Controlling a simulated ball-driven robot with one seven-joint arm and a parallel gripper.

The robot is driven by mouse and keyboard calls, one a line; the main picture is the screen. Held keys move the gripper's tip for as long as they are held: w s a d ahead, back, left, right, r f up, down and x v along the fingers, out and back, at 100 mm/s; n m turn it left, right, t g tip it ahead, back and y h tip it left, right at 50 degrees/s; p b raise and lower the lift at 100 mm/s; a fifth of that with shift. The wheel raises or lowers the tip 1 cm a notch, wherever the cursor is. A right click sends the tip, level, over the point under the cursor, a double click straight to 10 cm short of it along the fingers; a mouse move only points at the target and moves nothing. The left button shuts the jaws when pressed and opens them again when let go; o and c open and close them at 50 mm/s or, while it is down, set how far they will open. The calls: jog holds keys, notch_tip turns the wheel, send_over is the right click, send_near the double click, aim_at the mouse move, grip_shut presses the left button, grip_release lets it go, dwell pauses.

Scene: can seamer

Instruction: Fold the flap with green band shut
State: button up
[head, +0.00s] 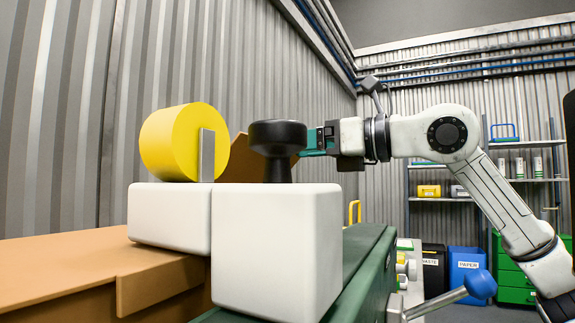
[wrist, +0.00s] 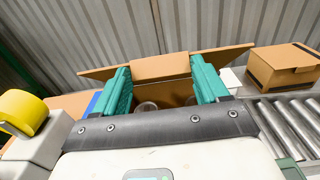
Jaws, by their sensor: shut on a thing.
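An open cardboard box (wrist: 175,90) is ahead in the wrist view. A brown flap (wrist: 160,67) stands up between my teal fingers, with wider cardboard spreading to both sides. No green band shows on it; my fingers may hide it. My gripper (wrist: 160,64) has its fingers apart at the flap's two sides, shut on it as far as I can tell. Clear round items (wrist: 147,106) show inside the box. In the head view, my gripper (head: 312,144) reaches left, beside a black knob, and some brown cardboard (head: 240,160) shows behind the knob.
White blocks (head: 275,250), a yellow roll (head: 172,145) and the black knob (head: 277,138) stand near the box in the head view. A closed box (wrist: 284,68) sits on the roller conveyor (wrist: 290,115) at right. A corrugated wall (wrist: 110,30) is behind.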

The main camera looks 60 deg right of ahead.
jog(key=s+f+t+b, duration=0.1)
jog(key=s+f+b, duration=0.2)
jog(key=f+b, duration=0.3)
jog(key=shift+s+f+t+b, duration=0.15)
jog(key=shift+f+t+b, duration=0.2)
jog(key=shift+f, duration=0.45)
jog(key=o, duration=1.5)
